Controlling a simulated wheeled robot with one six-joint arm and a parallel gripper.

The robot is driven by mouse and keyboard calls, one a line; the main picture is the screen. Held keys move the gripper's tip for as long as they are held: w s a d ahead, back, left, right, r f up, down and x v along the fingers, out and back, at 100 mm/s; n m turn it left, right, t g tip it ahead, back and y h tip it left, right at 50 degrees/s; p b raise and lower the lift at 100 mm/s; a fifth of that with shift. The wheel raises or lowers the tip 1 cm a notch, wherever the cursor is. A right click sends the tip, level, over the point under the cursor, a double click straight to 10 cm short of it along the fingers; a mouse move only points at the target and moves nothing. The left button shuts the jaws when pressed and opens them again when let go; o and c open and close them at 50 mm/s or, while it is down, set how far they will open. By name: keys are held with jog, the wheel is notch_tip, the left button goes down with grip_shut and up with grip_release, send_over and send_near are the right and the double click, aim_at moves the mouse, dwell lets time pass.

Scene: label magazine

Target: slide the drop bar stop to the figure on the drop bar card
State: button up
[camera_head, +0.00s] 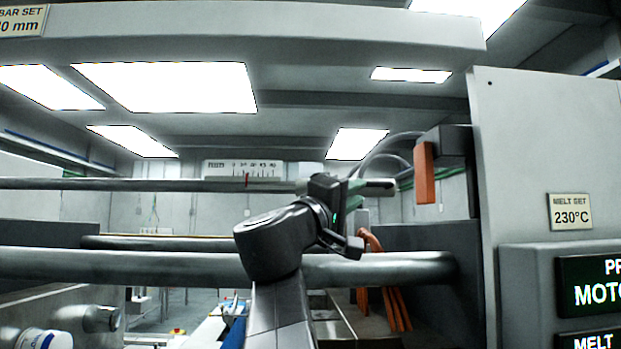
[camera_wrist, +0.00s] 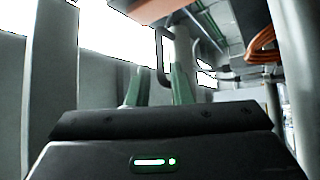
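The drop bar card (camera_head: 20,21) is cut off at the upper left in the head view; it shows "BAR SET" and a figure ending in "0 mm", its first digit unclear. A white scale (camera_head: 270,168) with a red mark (camera_head: 247,180) stands behind a long horizontal bar (camera_head: 130,184). My gripper (camera_head: 352,195) is at the right end of this bar and hides part of it. In the wrist view its green fingers (camera_wrist: 158,86) are apart, with a dark hooked piece (camera_wrist: 160,58) beyond them. I cannot tell which part is the stop, or whether the fingers touch anything.
An orange block (camera_head: 425,172) hangs right of my gripper. A thicker horizontal bar (camera_head: 130,264) runs lower down. A grey cabinet with a "MELT SET 230°C" card (camera_head: 570,211) and display panels (camera_head: 590,285) closes off the right. Orange cables (camera_head: 392,305) hang below.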

aim_at(370, 185)
jog(key=p+x, duration=0.2)
jog(key=x, duration=0.4)
jog(key=shift+w+d+r, duration=0.2)
jog(key=shift+w+d, duration=0.05)
jog(key=shift+c, duration=0.4)
grip_shut()
